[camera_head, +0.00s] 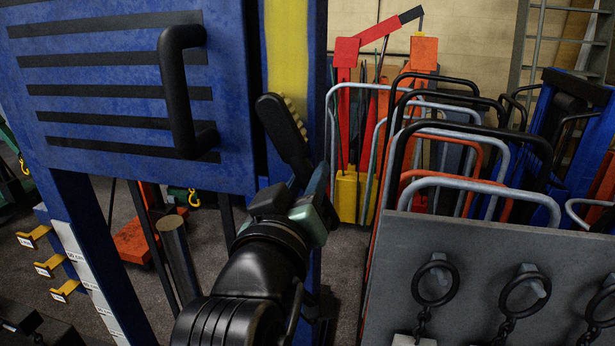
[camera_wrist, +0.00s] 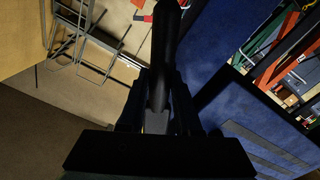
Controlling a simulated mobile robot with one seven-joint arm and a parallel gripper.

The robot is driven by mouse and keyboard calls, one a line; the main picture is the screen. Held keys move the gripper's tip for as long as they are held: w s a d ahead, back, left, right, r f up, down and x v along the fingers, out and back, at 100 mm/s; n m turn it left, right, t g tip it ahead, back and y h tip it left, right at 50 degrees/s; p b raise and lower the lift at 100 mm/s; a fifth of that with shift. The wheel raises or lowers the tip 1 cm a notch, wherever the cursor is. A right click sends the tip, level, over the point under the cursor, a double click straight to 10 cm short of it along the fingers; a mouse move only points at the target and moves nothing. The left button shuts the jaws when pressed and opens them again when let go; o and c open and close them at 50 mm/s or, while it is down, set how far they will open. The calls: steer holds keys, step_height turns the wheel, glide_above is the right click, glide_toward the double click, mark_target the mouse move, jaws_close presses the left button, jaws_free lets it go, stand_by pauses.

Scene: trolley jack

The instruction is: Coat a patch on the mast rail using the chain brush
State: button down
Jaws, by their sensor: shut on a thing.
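My gripper (camera_head: 305,192) is shut on the chain brush (camera_head: 281,130), a black brush with a row of pale yellow bristles. The brush points up and a little left in the head view, its bristles on the upper right side. I cannot tell whether the bristles touch the rail. In the wrist view the brush (camera_wrist: 166,50) is a dark shape rising from between the fingers (camera_wrist: 157,110); its bristles do not show there.
A blue panel (camera_head: 100,115) with black slats and a black handle (camera_head: 178,95) is close on the left. A rack of bent tube frames (camera_head: 450,135) and a grey board (camera_head: 480,255) with black rings and chains stand on the right. A red and orange hoist (camera_head: 362,45) is behind.

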mark_target(305, 182)
steer(key=shift+s, duration=0.1)
steer(key=shift+v, duration=2.95)
steer(key=v, duration=0.3)
steer(key=shift+r, duration=0.1)
steer(key=shift+p+x, duration=0.5)
steer(key=shift+x, duration=3)
steer(key=shift+x, duration=1)
